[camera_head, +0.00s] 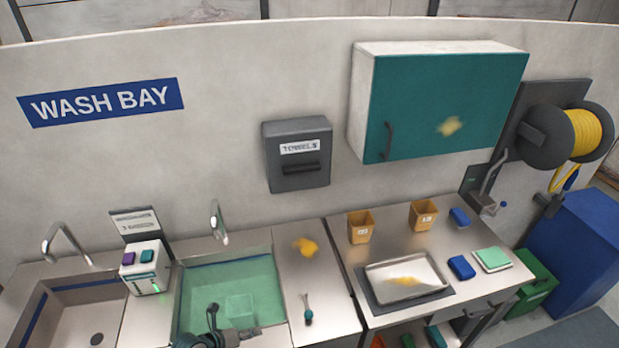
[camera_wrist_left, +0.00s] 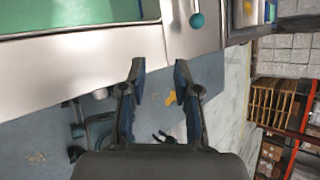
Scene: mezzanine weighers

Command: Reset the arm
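My left gripper (camera_head: 231,322) shows at the bottom of the head view, over the front edge of the basin of green water (camera_head: 265,290). In the left wrist view its two fingers (camera_wrist_left: 159,70) stand apart with nothing between them. My right gripper is in neither view.
A tray (camera_head: 405,279), tan bins (camera_head: 361,227) and blue sponges (camera_head: 461,267) occupy the right table. A teal cabinet (camera_head: 445,105) hangs above.

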